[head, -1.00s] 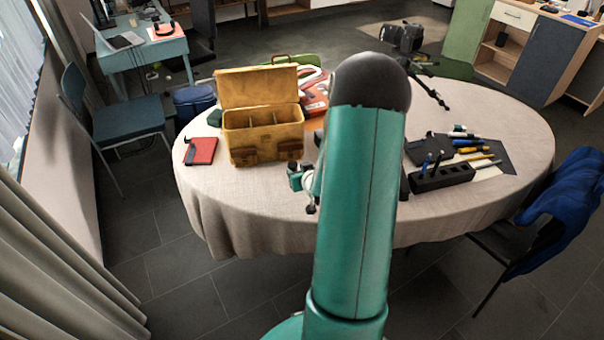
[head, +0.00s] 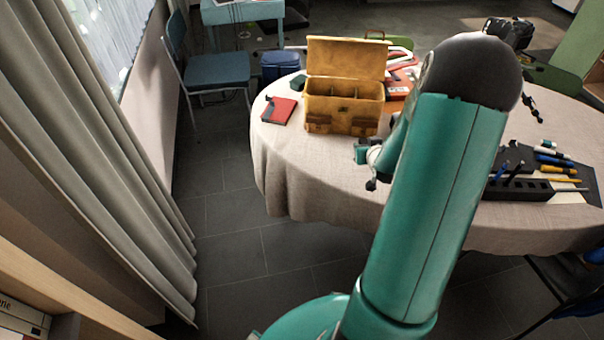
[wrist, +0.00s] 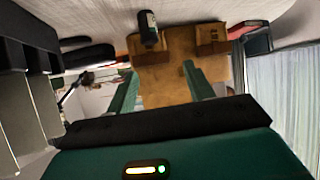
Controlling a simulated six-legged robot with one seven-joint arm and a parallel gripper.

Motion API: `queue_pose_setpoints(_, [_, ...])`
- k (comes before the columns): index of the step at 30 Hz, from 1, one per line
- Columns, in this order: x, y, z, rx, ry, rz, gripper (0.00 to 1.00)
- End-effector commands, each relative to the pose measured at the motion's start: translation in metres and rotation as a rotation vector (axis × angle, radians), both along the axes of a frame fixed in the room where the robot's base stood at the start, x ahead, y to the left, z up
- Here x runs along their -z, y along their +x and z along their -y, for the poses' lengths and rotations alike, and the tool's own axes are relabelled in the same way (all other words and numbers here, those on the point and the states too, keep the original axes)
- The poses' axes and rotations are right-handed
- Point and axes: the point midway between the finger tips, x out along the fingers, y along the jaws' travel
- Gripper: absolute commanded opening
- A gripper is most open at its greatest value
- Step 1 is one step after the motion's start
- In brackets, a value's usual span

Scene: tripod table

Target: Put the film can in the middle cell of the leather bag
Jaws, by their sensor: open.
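The leather bag (head: 343,112) is tan and stands on the round table with its lid up and its divided cells open to the top. In the wrist view the bag (wrist: 165,78) appears upside down, with two brown front pockets. A small dark cylinder with a pale band, apparently the film can (wrist: 148,27), shows there in front of one pocket. In the head view I cannot pick out the can for sure. My gripper (wrist: 159,72) is open, its two green fingers apart, with nothing seen between them. The can is beyond the fingertips. My arm hides part of the table.
A red notebook (head: 278,110) lies left of the bag. A black pen holder (head: 518,189) and several pens are at the right. A camera on a tripod (head: 510,32) stands behind. The cloth-covered table (head: 300,185) is clear in front of the bag.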

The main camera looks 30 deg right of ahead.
Motion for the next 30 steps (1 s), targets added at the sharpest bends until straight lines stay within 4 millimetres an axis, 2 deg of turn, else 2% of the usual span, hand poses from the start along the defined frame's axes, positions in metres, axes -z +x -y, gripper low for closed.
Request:
queue_pose_setpoints(1, [-0.017,0.008,-0.013,-0.019,-0.013,-0.02,0.53])
queue_pose_setpoints(3, [-0.038,0.013,-0.031,-0.038,-0.024,-0.062,0.53])
queue_pose_setpoints(7, [-0.08,0.017,-0.074,-0.071,-0.034,-0.142,0.53])
queue_pose_setpoints(14, [-0.145,0.0,-0.157,-0.127,-0.027,-0.258,0.53])
queue_pose_setpoints(20, [-0.191,-0.039,-0.231,-0.19,0.006,-0.34,0.53])
queue_pose_setpoints(27, [-0.229,-0.112,-0.314,-0.304,0.076,-0.434,0.53])
queue_pose_setpoints(30, [-0.237,-0.144,-0.339,-0.357,0.107,-0.473,0.53])
